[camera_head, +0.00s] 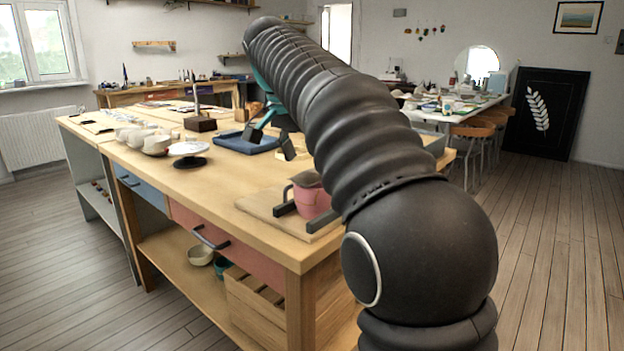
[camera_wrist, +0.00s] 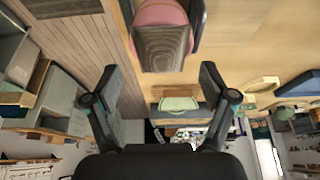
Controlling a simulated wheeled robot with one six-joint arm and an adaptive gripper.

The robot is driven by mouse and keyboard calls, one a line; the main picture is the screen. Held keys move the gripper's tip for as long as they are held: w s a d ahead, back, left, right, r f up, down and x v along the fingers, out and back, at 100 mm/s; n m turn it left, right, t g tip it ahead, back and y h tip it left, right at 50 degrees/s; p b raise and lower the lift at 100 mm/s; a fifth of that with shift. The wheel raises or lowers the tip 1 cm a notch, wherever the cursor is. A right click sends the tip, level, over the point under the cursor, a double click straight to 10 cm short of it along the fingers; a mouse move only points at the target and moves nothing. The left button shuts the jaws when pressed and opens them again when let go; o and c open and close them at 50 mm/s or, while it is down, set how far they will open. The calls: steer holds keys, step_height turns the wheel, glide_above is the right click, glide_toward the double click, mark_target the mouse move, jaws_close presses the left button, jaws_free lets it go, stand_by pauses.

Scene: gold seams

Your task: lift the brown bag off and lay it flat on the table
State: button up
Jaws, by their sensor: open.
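The brown bag (camera_head: 306,178), dark grey-brown, lies over the top of a pink pot (camera_head: 312,201) near the table's front right corner. In the wrist view the bag (camera_wrist: 163,48) shows a wood-like grain and partly covers the pink pot (camera_wrist: 160,13). My gripper (camera_head: 271,141) is open and empty, its fingers pointing down, beyond the pot and over the region of a blue tray. In the wrist view my gripper (camera_wrist: 158,77) has its fingers wide apart with the bag beyond the tips, not touching. My arm hides part of the table to the right.
The pot stands on a wooden board (camera_head: 262,206) with dark bars beside it. The blue tray (camera_head: 232,143), a dark block with a spike (camera_head: 200,124), a white dish on a black stand (camera_head: 189,152) and pale bowls (camera_head: 156,145) lie farther left. Bare tabletop (camera_head: 215,185) lies in front.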

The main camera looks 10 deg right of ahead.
mark_target(311, 171)
steer(key=x, duration=0.3)
steer(key=shift+w+f+b, duration=0.15)
steer(key=shift+f+b, duration=0.05)
steer(key=shift+b, duration=0.1)
steer(key=c, duration=1.4)
steer(key=shift+c, duration=0.2)
steer(key=shift+r, duration=0.15)
